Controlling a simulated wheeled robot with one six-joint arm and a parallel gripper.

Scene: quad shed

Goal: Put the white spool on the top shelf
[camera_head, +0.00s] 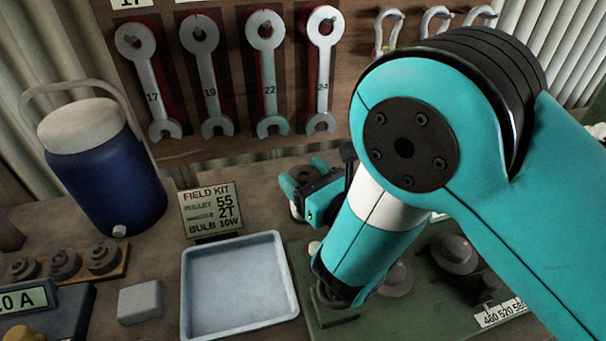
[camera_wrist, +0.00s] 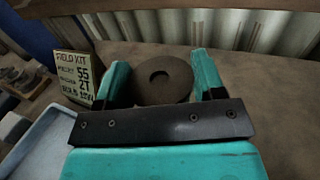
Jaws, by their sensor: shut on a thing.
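My gripper (camera_wrist: 160,78) is shut on a dark grey-brown disc (camera_wrist: 178,91) with a round hole in its middle. The disc sits between the two teal fingers in the wrist view. In the head view my gripper (camera_head: 305,182) is above the bench, behind the blue tray and right of the field kit sign, and the disc is mostly hidden there. I cannot make out a white spool or a top shelf in either view.
A pale blue empty tray (camera_head: 240,325) lies on the bench, with the field kit sign (camera_head: 211,210) behind it. A blue jug (camera_head: 110,180) stands at left. A green board (camera_head: 320,318) with round parts lies under my arm. Wrenches (camera_head: 266,70) hang behind.

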